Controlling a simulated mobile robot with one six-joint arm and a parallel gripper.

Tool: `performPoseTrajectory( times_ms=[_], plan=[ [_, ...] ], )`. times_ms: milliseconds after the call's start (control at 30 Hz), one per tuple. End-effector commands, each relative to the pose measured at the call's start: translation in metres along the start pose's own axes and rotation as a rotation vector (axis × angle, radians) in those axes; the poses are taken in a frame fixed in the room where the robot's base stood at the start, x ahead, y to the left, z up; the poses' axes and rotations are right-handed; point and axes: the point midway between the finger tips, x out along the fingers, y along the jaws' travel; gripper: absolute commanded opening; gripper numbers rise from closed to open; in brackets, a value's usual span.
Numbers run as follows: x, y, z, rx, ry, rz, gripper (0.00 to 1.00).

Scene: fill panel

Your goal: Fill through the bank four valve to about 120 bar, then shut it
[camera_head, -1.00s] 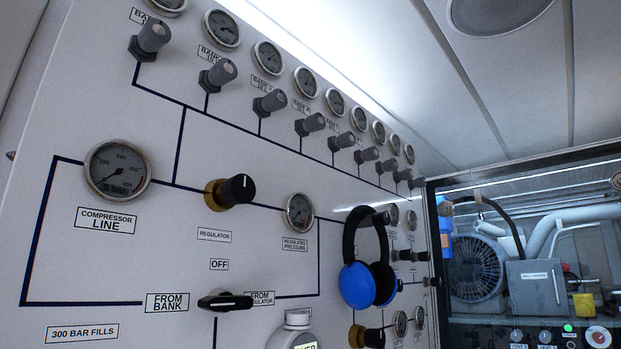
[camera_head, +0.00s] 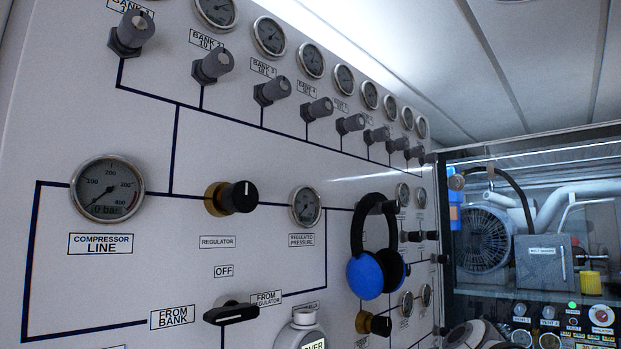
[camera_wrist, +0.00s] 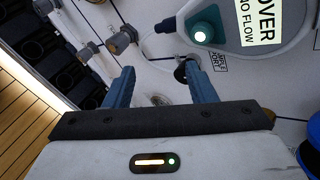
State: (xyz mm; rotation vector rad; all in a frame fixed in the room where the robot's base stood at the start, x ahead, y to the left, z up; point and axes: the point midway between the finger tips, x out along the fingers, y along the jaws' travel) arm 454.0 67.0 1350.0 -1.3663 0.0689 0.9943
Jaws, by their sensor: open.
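The bank four valve (camera_head: 317,109) is a grey knob below its gauge (camera_head: 311,60), next to the "BANK 4" label (camera_head: 306,88) in the head view. The compressor line gauge (camera_head: 107,188) reads "0 bar". The black regulator knob (camera_head: 238,196) and regulated pressure gauge (camera_head: 305,206) are right of it. The black selector lever (camera_head: 231,313) lies between "FROM BANK" and "FROM REGULATOR". My gripper shows only in the wrist view (camera_wrist: 155,78); its two blue-grey fingers are apart, with nothing held between them, above a white panel area with fittings.
Blue headphones (camera_head: 379,258) hang on the panel, right of the regulated gauge. A white device marked "OVER" (camera_head: 303,332) shows at the bottom edge, and larger in the wrist view (camera_wrist: 232,22). A glazed compressor bay (camera_head: 537,245) is at right.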

Motion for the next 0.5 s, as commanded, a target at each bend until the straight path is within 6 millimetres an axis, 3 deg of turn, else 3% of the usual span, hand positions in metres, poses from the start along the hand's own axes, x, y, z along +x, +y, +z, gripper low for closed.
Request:
performPoseTrajectory(
  times_ms=[33, 200, 333, 400, 500],
  plan=[
    [-0.025, -0.054, 0.010, 0.110, -0.039, -0.095, 0.51],
    [-0.107, -0.196, 0.043, 0.480, -0.280, -0.383, 0.51],
    [-0.175, -0.276, 0.068, 0.678, -0.506, -0.524, 0.51],
    [-0.206, -0.305, 0.079, 0.749, -0.615, -0.565, 0.51],
    [-0.239, -0.331, 0.091, 0.815, -0.734, -0.598, 0.51]
  ],
)
